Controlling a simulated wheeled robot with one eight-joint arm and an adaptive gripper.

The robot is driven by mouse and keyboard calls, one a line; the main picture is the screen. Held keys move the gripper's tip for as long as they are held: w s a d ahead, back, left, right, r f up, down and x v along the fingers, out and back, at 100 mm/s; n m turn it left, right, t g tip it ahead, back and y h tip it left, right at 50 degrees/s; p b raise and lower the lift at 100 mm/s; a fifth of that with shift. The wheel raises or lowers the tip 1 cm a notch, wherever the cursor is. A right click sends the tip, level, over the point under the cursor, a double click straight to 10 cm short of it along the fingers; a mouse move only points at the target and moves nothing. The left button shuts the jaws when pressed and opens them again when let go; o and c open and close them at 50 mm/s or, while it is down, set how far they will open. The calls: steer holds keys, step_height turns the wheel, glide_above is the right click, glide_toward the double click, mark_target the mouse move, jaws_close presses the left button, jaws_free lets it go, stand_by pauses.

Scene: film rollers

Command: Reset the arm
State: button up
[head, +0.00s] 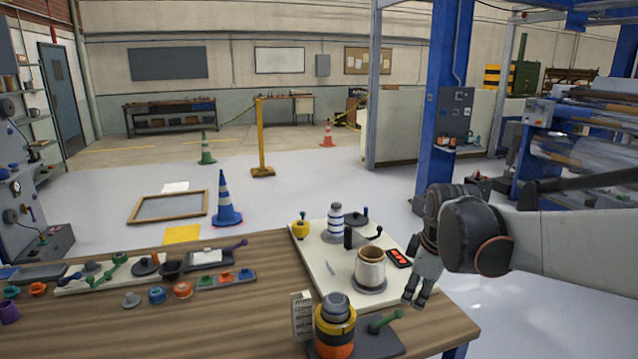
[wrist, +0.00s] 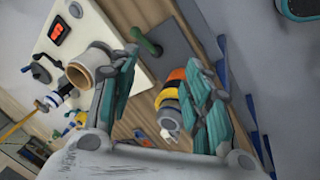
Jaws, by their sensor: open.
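My gripper (head: 415,301) hangs at the right edge of the table in the head view, fingers pointing down, next to the white board. In the wrist view its two teal-padded fingers (wrist: 163,75) are spread wide with nothing held between them. A tan cup (head: 370,267) stands on a round grey base on the white board, left of my gripper; it also shows in the wrist view (wrist: 92,65). A stack of orange, yellow and black rings (head: 335,328) stands nearer the front, partly behind a finger in the wrist view. My arm reaches in from the right.
The white board (head: 318,262) also carries a red-lit display (head: 398,258), a striped bottle (head: 336,218) and a yellow pot (head: 300,228). Several small parts crowd the table's left. Open floor lies beyond the table (head: 250,318).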

steer(key=s+a+m+t, duration=0.1)
steer(key=s+m+t, duration=0.2)
steer(key=s+m, duration=0.8)
steer(key=s, duration=1.1)
steer(key=shift+a+m, duration=0.3)
steer(key=shift+m, duration=0.1)
